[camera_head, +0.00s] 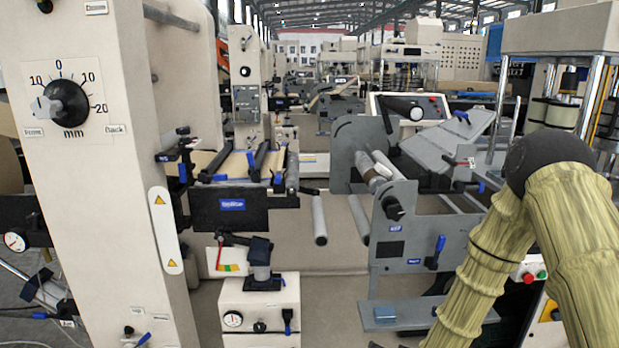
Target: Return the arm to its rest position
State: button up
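My arm (560,215) shows at the right side of the head view, in a yellowish ribbed sleeve with a dark joint at the top. It bends at that joint, and both sections run down out of the bottom of the picture. My gripper is outside the frame, so its state and anything in it are hidden.
A tall beige machine column (105,190) with a black dial (65,102) fills the left. A grey roller frame (395,225) stands in the middle, left of my arm. A small beige cabinet (262,318) stands low in front. A press with metal posts (597,95) is close behind my arm.

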jog(key=s+f+n+g, duration=0.1)
jog(key=s+f+g, duration=0.1)
jog(key=s+f, duration=0.35)
jog(key=s+f+g, duration=0.2)
jog(key=s+f, duration=0.1)
jog(key=s, duration=0.6)
jog(key=s+f+n+g, duration=0.1)
jog(key=s+f+g, duration=0.1)
jog(key=s+f, duration=0.35)
jog(key=s+d+n+g+h, duration=0.1)
jog(key=s+g, duration=0.3)
jog(key=s, duration=1.6)
jog(key=shift+s+d+f+h+p, duration=0.25)
jog(key=shift+s+f+h+p, duration=0.05)
jog(key=shift+s+f+p, duration=0.1)
jog(key=shift+w, duration=0.1)
